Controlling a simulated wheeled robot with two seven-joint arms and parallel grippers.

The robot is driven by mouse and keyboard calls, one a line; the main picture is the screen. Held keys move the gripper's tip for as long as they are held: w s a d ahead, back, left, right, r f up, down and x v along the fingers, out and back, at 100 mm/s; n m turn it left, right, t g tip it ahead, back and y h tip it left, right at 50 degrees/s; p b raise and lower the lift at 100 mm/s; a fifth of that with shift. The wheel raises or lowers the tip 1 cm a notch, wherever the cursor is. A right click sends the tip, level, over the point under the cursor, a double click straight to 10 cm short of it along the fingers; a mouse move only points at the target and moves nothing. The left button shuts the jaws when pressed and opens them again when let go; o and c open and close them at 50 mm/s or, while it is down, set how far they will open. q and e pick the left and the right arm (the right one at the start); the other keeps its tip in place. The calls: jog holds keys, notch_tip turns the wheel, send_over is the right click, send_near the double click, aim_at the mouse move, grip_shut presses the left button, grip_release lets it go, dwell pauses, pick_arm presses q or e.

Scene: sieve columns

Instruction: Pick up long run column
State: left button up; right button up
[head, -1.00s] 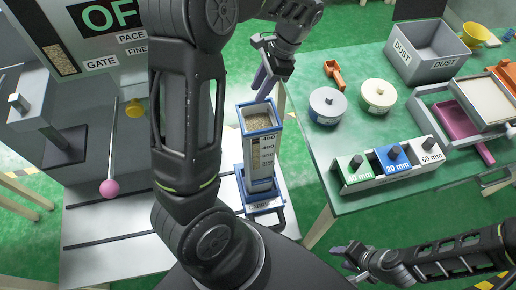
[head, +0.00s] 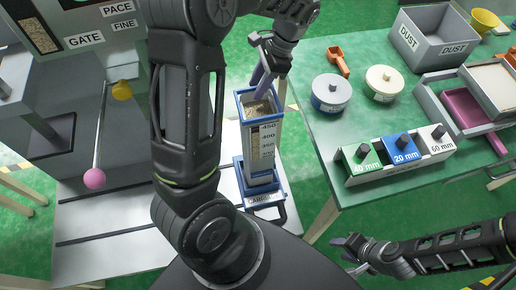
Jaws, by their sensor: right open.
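A tall clear column (head: 262,153) with a blue frame, a number scale and grainy tan fill stands upright in a blue base (head: 265,200) with a partly readable label. It is the only such column in view. My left gripper (head: 260,83) points down at the column's open top, its fingers overlapping the rear rim in the picture. I cannot tell whether they touch the rim or how far apart they are. My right gripper (head: 352,254) is open and empty at the lower right, low beside the green table and away from the column.
The green table (head: 330,120) holds a block rack (head: 400,165), two round weights (head: 331,93), an orange scoop (head: 338,60), a grey DUST bin (head: 432,42) and a tray with a pink pan (head: 465,108). A rod with a pink ball (head: 95,179) stands left on the grey machine.

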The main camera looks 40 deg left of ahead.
aim_at(250, 101)
pick_arm(q)
jog(key=shift+s+a+f, duration=0.2)
jog(key=shift+f, duration=0.45)
jog(key=shift+p+x, duration=0.5)
jog(key=shift+x, duration=2.1)
grip_shut()
